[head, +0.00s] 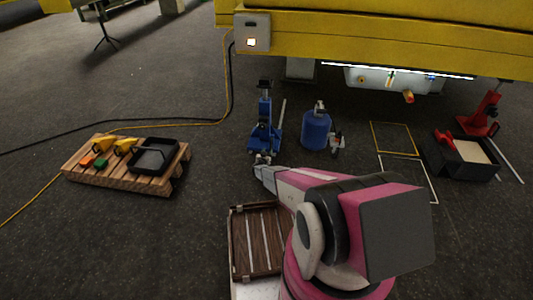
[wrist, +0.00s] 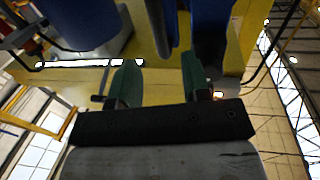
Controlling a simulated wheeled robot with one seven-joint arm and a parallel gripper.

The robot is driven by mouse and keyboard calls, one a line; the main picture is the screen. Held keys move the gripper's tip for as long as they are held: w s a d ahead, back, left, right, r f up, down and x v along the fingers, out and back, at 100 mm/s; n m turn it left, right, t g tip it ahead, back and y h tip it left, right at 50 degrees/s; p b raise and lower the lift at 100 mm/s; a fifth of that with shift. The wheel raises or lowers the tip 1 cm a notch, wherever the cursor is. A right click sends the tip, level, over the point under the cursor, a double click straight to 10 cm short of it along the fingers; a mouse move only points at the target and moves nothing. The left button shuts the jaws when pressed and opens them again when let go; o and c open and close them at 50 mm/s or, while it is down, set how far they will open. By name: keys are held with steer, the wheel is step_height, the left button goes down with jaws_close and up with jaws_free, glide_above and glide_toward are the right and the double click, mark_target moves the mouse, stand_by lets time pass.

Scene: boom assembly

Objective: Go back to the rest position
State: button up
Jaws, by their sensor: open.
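My gripper (head: 262,161) shows small at the end of my pink and grey arm in the head view, near the foot of a blue jack. In the wrist view my gripper (wrist: 160,80) has two green fingers standing apart, with nothing held between them. The blue jack (head: 264,130) stands upright on the floor just beyond the gripper. I cannot tell from the head view whether they touch. Blue parts (wrist: 205,30) show close beyond the fingers in the wrist view.
A blue tank (head: 316,130) stands right of the jack. A pallet (head: 120,178) with yellow tools and a black tray (head: 155,155) lies left. A slatted wooden crate (head: 256,240) is beside my arm. A red jack (head: 482,115) and black box (head: 465,158) stand right. A yellow beam (head: 390,35) hangs overhead.

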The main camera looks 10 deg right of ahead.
steer(key=s+a+r+n+g+y, duration=0.25)
steer(key=s+r+y, duration=0.25)
steer(key=r, duration=0.7)
steer(key=s+a+r+n+g+y, duration=0.2)
steer(key=s+a+r+y, duration=0.3)
steer(key=r, duration=0.6)
steer(key=s+d+r+g, duration=0.2)
steer(key=s+r, duration=0.5)
steer(key=s, duration=0.5)
steer(key=s+d+r+n+g, duration=0.1)
steer(key=s+r+g, duration=0.4)
steer(key=s, duration=0.8)
steer(key=s+d+r+g+h, duration=0.1)
steer(key=s+d+r+g, duration=0.2)
steer(key=s+r, duration=0.7)
steer(key=s+g, duration=0.1)
steer(key=s, duration=0.2)
steer(key=shift+d, duration=0.4)
